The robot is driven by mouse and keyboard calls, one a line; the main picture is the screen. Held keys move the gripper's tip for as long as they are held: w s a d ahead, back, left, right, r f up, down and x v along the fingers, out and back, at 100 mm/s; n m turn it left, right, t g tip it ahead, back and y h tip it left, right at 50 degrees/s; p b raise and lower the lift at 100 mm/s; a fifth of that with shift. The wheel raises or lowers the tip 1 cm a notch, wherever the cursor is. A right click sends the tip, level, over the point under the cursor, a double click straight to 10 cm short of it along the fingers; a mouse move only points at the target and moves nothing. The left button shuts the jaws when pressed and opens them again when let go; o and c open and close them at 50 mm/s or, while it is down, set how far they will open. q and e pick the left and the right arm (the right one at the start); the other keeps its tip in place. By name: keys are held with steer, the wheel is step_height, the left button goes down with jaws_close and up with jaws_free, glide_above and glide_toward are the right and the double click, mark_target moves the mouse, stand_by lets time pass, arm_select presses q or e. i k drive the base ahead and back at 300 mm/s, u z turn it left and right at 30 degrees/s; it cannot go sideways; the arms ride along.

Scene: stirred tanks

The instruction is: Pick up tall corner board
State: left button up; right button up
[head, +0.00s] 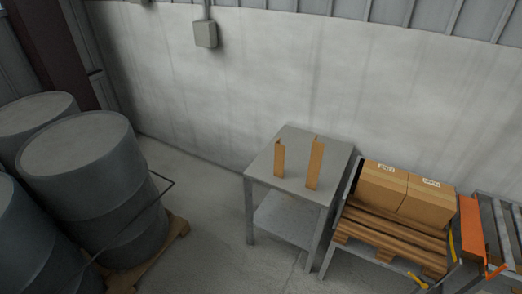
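Two brown corner boards stand upright on a grey metal table (296,183) in the head view. The taller corner board (315,164) is on the right, near the table's right side. The shorter corner board (279,158) stands to its left, with a clear gap between them. Both look like narrow angled strips, and nothing touches them. Neither of my grippers shows in the head view.
Right of the table, cardboard boxes (408,193) sit on a wooden pallet (389,236) on a low stand, close to the table. Grey drums (88,165) stand on a pallet at left. An orange panel (472,228) is at far right. Floor (205,215) left of the table is clear.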

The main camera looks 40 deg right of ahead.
mark_target(318, 149)
steer(key=u, duration=0.1)
steer(key=i, duration=1.55)
steer(key=z, duration=0.7)
steer(key=i, duration=0.8)
steer(key=z, duration=0.85)
